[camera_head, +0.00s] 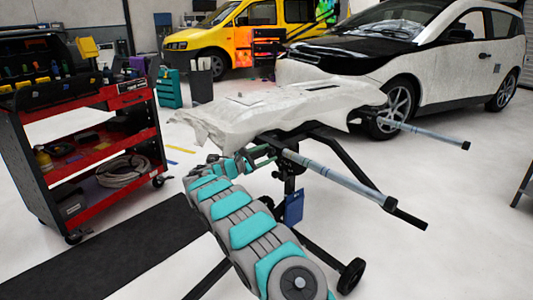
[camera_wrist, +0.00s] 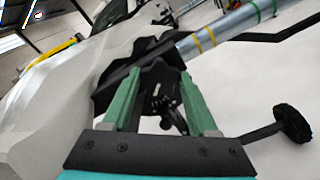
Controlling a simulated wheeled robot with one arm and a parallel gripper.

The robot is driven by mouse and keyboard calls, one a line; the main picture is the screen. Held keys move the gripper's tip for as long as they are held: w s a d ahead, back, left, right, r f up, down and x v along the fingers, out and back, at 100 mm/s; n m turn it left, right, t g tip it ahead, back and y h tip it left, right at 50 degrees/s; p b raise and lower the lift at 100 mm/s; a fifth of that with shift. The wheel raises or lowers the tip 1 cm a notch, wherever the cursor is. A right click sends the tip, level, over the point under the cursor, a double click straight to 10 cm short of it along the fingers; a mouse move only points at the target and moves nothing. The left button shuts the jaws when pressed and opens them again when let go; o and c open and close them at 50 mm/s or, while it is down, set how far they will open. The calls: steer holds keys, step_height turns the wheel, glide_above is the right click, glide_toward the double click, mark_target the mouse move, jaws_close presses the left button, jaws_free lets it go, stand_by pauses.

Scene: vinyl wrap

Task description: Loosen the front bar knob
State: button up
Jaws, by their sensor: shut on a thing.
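The front bar (camera_head: 335,174) is a grey tube with a black end, sticking out to the right from the stand under the white-wrapped panel (camera_head: 255,112). In the wrist view the bar (camera_wrist: 225,33) carries yellow and green bands. The dark lobed knob (camera_wrist: 155,54) is at the bar's inner end, beside the panel edge. My gripper (camera_wrist: 157,76) has its green fingers on either side of the knob and is shut on it. In the head view my gripper (camera_head: 252,160) is at the bar's inner end, where the knob is too small to make out.
A second bar (camera_head: 430,133) sticks out farther back. The stand has dark legs with a wheel (camera_head: 351,275) and a blue tag (camera_head: 294,207). A red tool cart (camera_head: 125,98) stands left, above a black mat (camera_head: 110,250). A white car (camera_head: 450,60) is behind.

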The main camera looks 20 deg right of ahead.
steer(key=n, duration=0.6)
steer(key=shift+n, duration=0.3)
stand_by(0.4)
steer(key=o, duration=1.4)
steer(key=shift+c, duration=0.2)
steer(key=shift+a, duration=0.1)
steer(key=v, duration=0.7)
steer(key=shift+a+b, duration=0.3)
steer(key=shift+b, duration=0.1)
